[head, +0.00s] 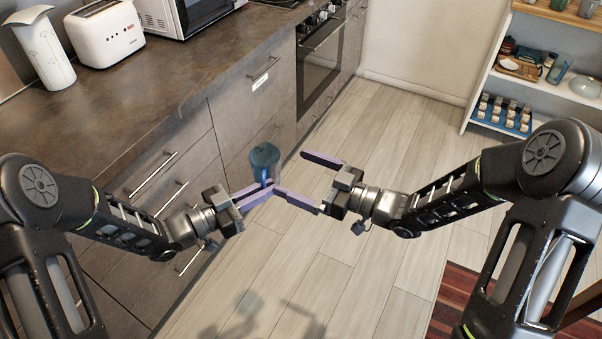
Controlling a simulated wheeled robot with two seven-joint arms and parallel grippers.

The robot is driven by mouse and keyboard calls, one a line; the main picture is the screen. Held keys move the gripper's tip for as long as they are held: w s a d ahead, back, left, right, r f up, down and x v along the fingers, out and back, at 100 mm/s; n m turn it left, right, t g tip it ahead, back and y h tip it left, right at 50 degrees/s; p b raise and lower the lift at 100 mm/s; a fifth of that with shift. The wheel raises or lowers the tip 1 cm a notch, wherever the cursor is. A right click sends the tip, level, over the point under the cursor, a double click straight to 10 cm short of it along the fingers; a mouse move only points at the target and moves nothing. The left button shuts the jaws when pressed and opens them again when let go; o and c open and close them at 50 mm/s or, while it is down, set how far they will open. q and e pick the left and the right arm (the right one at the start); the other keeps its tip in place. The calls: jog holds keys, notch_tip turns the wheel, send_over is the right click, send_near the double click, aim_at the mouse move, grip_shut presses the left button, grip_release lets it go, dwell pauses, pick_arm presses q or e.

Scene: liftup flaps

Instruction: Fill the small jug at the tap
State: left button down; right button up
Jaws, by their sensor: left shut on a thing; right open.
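A small blue, see-through jug (265,158) is held in the air in front of the drawer fronts, below counter height. My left gripper (268,188) is shut on it at its lower part. The jug looks roughly upright; whether anything is in it cannot be told. My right gripper (312,183) is open and empty, just right of the jug, with one finger close to the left gripper's fingers. Whether they touch is unclear. No tap shows in this view.
The dark counter (190,70) runs along the left, with a white toaster (105,33), a white pitcher-like container (42,50) and a microwave (185,14). An oven (320,60) sits further along. Open shelves (545,85) stand at the back right. The wooden floor (370,140) between is clear.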

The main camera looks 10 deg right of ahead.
aim_at(252, 155)
jog(key=x, duration=1.1)
jog(key=shift+w+a+f, duration=0.1)
jog(key=shift+w+a, duration=0.1)
jog(key=shift+a, duration=0.15)
jog(key=shift+w+d, duration=0.1)
jog(key=shift+d, duration=0.1)
jog(key=c, duration=1.2)
pick_arm(q)
jog(key=c, duration=1.8)
grip_release()
pick_arm(e)
jog(key=shift+c, duration=0.3)
pick_arm(q)
jog(key=o, duration=0.3)
pick_arm(e)
jog(key=shift+a, duration=0.15)
pick_arm(q)
jog(key=shift+o, duration=0.2)
jog(key=v, duration=1.2)
jog(key=shift+d, duration=0.1)
